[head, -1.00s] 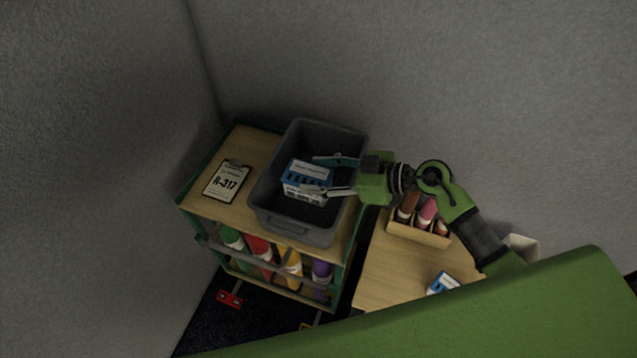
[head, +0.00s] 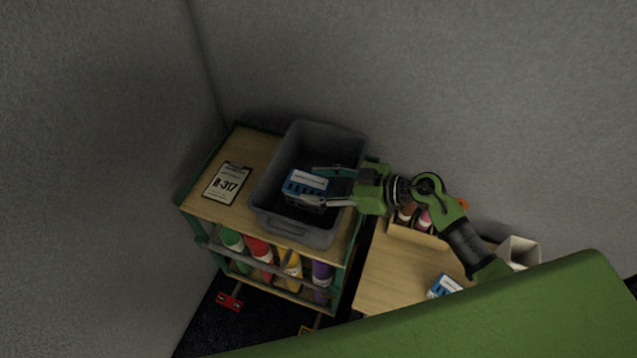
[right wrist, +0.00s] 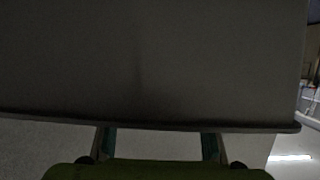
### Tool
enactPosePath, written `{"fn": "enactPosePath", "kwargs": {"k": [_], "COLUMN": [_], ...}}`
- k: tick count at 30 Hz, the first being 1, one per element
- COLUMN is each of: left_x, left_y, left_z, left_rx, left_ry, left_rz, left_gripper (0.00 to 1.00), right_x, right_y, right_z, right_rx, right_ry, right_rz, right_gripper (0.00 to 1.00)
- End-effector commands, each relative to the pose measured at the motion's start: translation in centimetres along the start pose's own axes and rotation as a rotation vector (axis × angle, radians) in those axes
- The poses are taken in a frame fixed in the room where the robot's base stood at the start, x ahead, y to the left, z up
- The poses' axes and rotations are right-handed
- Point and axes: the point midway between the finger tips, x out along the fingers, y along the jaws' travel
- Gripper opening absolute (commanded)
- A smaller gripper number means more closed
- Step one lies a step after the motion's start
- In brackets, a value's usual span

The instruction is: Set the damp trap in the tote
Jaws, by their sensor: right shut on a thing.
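The damp trap, a blue and white box (head: 308,181), is inside the grey tote (head: 292,233), within its walls. My right gripper (head: 311,187) reaches in over the tote's right side and is shut on the box, one finger on each side. Whether the box touches the tote's floor is hidden. In the right wrist view the two fingers of my right gripper (right wrist: 158,143) show at the bottom edge. A dark grey surface (right wrist: 150,65) fills most of that view, and the box cannot be made out there. My left gripper is not in view.
The tote stands on a wooden-topped cart (head: 203,205) beside a clipboard marked R-317 (head: 227,183). Coloured bottles (head: 261,249) stand on its lower shelf. A wooden table (head: 395,268) at right holds a bottle caddy (head: 417,235), another blue and white box (head: 444,286) and a pale container (head: 519,252).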

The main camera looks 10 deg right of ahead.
Motion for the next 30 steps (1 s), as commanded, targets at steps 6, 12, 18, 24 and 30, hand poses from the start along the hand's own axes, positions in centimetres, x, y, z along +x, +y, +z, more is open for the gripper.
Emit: {"fn": "enactPosePath", "kwargs": {"k": [6, 12, 18, 24, 30], "left_x": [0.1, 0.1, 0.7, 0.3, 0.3], "left_y": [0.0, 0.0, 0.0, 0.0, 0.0], "left_z": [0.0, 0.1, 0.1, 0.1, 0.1], "left_rx": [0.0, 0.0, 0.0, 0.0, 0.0], "left_ry": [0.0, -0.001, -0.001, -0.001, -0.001], "left_rz": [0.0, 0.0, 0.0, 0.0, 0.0], "left_gripper": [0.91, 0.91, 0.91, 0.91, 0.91], "right_x": [0.1, 0.1, -0.3, -5.0, -9.3], "right_y": [-0.4, -0.6, -0.5, -0.3, -0.3], "right_z": [1.2, 1.4, 0.2, 0.1, -0.2], "right_rx": [0.002, 0.004, 0.0, 0.002, 0.002], "right_ry": [-0.02, -0.024, -0.021, -0.023, -0.018], "right_rz": [-0.008, -0.011, -0.011, -0.007, -0.006], "right_gripper": [0.65, 0.65, 0.65, 0.65, 0.65]}}
